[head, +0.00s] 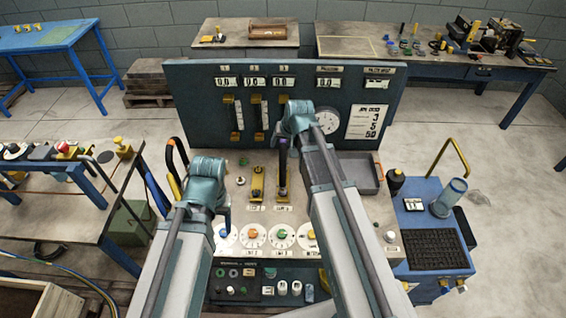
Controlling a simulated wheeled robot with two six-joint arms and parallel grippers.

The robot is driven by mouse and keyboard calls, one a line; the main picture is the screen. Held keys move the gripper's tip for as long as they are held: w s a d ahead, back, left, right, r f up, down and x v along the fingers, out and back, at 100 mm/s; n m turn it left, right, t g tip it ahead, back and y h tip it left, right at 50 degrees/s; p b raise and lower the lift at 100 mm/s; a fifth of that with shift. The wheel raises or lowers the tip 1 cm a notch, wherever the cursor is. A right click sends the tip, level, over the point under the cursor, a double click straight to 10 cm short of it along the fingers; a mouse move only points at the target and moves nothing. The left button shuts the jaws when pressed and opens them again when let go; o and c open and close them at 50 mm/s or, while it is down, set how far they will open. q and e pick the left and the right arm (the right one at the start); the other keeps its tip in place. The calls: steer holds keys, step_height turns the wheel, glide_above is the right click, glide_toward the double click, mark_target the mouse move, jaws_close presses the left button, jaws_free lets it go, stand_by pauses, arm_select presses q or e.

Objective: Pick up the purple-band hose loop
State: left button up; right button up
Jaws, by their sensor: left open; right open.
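I cannot clearly pick out a purple-band hose loop. Hose-like loops hang at the console's left side: a black one with an orange part (176,150), a yellow one (175,187) and a blue one (157,194); their bands are too small to read. A dark upright piece with a purplish top (283,152) stands on the console beside a yellow fitting (257,183). My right gripper (284,134) is open above it, its fingers mostly hidden by the wrist. My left gripper (226,212) is open over the console's left part, right of the loops.
The console's upright panel (300,85) stands behind both grippers. Numbered dials (253,235) lie in front, and a grey tray (356,173) is at right. A blue cart (430,215) with a keyboard stands right. A workbench (80,200) is at left.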

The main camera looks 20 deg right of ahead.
steer(key=b+x, duration=0.2)
steer(key=x, duration=0.1)
steer(key=shift+w+f, duration=0.1)
steer(key=shift+f, duration=0.1)
steer(key=shift+r, duration=0.1)
jaws_close()
